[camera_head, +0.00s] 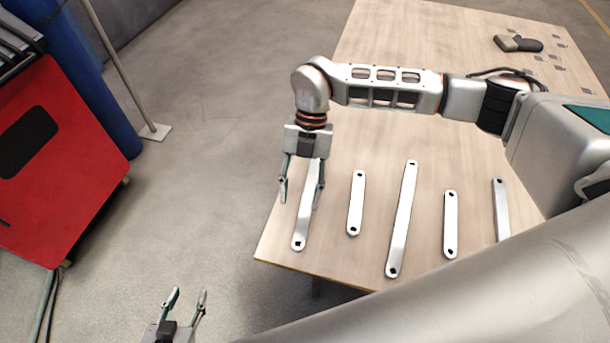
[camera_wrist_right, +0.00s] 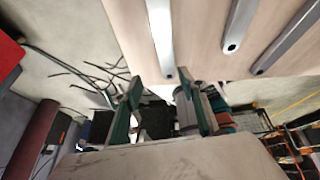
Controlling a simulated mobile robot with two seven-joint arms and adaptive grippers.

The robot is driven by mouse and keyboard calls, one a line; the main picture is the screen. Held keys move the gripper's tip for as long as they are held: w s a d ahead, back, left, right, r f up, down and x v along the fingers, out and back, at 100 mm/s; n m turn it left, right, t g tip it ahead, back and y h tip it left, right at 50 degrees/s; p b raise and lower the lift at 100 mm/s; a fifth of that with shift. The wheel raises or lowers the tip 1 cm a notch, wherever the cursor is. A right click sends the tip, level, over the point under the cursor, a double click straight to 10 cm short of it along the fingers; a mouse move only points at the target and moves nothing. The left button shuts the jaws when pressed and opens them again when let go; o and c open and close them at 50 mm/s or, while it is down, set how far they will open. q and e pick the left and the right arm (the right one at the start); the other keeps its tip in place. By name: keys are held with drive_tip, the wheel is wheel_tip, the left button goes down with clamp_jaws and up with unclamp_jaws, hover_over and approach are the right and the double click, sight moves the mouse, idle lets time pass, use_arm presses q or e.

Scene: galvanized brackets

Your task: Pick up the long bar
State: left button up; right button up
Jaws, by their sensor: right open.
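Several flat grey metal bars with holed ends lie apart on the wooden table. The longest-looking bar (camera_head: 402,222) is in the middle of the row in the head view. A fairly long bar (camera_head: 306,207) lies at the left end, with shorter bars (camera_head: 356,203) (camera_head: 450,224) between and beyond. My right gripper (camera_head: 301,200) is open and appears above the left-end bar, its fingers on either side of it in the picture. In the right wrist view a bar (camera_wrist_right: 161,40) points toward the gap between the open fingers (camera_wrist_right: 165,97). My left gripper (camera_head: 189,293) is open and empty, low over the floor.
A bar (camera_head: 501,205) at the right is partly hidden by my arm. A dark handheld tool (camera_head: 520,44) lies at the table's far end. A red cabinet (camera_head: 62,165) and blue cylinder (camera_head: 95,90) stand left. Open floor lies between them and the table (camera_head: 285,245).

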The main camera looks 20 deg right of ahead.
sight(304, 216)
drive_tip(key=shift+w+d+h, duration=0.3)
drive_tip(key=shift+w+d, duration=0.35)
drive_tip(key=shift+d, duration=0.2)
drive_tip(key=shift+w+d+f, duration=0.1)
drive_tip(key=shift+d, duration=0.1)
drive_tip(key=x, duration=0.2)
drive_tip(key=shift+f, duration=0.25)
drive_tip(key=shift+x, duration=2.45)
drive_tip(key=shift+w, duration=0.1)
clamp_jaws()
